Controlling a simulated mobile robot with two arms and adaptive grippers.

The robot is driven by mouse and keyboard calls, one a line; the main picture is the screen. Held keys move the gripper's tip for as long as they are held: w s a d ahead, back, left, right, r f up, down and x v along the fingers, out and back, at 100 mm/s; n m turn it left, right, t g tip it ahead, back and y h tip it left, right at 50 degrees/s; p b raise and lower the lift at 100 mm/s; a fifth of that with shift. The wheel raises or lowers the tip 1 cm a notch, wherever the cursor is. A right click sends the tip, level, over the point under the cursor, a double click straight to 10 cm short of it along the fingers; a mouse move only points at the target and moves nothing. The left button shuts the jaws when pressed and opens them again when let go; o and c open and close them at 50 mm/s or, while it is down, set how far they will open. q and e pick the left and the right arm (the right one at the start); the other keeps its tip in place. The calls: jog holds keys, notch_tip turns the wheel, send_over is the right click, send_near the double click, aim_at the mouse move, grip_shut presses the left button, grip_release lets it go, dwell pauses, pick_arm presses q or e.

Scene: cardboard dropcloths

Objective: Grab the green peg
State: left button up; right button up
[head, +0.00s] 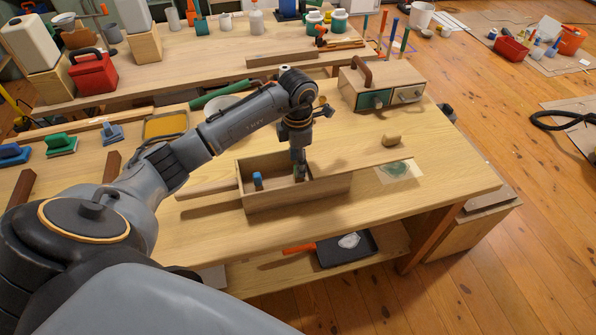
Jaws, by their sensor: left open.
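My left gripper (299,171) is open and points down into an open wooden box (292,200) on the near table. A short blue piece (257,180) stands in the box to the left of the gripper. The fingers hide part of the box's inside, and I cannot tell whether anything lies between them. No green peg shows clearly in the box. A thin green upright stick (404,41) stands far off at the back right, beside a blue one; I cannot tell if it is the peg. My right gripper is not in view.
A small drawer cabinet (381,84) stands behind the box to the right. Green (61,146) and blue hand tools lie at the left. The table's right front is mostly clear.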

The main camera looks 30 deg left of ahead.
pick_arm(q)
notch_tip(320, 180, down, 3)
jog(key=shift+w+f+p, duration=0.15)
jog(key=shift+p, duration=0.15)
jog(key=shift+c, duration=0.2)
jog(key=c, duration=0.9)
